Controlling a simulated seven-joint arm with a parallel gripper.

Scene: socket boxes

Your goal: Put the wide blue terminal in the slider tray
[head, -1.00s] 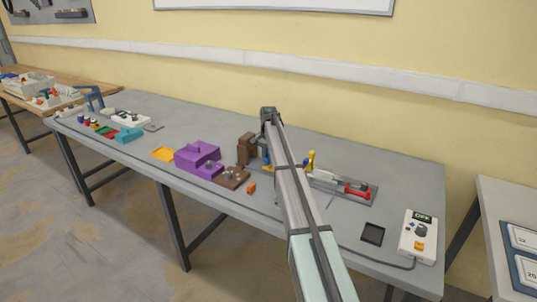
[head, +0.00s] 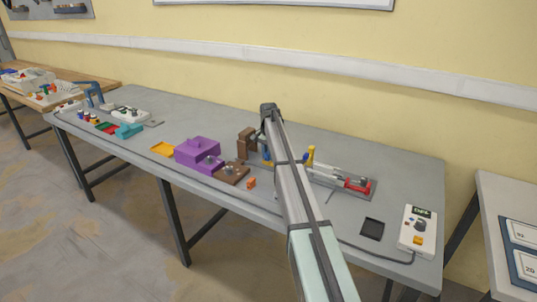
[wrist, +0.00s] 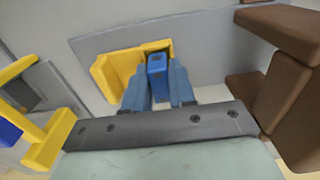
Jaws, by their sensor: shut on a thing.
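In the wrist view my gripper (wrist: 158,92) is shut on the blue terminal (wrist: 157,68), a small upright block with a hollow top. The terminal is against or inside a yellow angled holder (wrist: 108,75), which may be the slider tray; I cannot tell whether the terminal is seated in it. The holder is on a grey plate (wrist: 200,50). In the head view my arm covers most of this spot, and a bit of blue (head: 266,156) shows beside it.
A brown stepped block (wrist: 290,85) stands close on the right, also in the head view (head: 245,143). A yellow handle (wrist: 45,140) is close on the left. The fixture with a red clamp (head: 358,185) lies right of my arm. A purple box (head: 197,152) is further left.

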